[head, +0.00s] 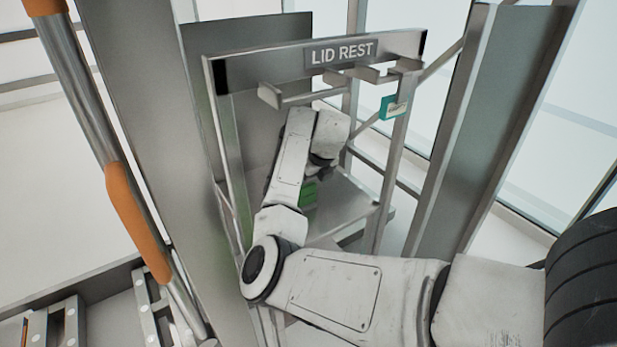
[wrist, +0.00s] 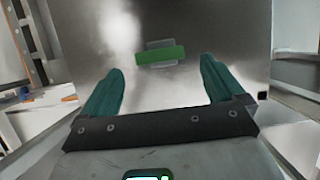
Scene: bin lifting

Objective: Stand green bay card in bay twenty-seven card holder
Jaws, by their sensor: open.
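The green bay card (head: 308,194) shows in the head view beside my forearm, at the metal shelf of the lid rest stand. In the wrist view a green bar, apparently the card (wrist: 160,57), lies ahead between my fingertips, against a shiny metal surface. My gripper (wrist: 162,66) is open, with its two teal fingers spread wide on either side of the card and nothing between them. In the head view my gripper (head: 322,170) is mostly hidden by my arm. I cannot make out the bay twenty-seven card holder in either view.
The lid rest stand (head: 221,130) surrounds my arm with metal posts, and prongs (head: 310,97) jut out above. A small teal box (head: 394,107) is on its right post. A wide grey post (head: 480,110) stands right. An orange-gripped rail (head: 138,222) stands left.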

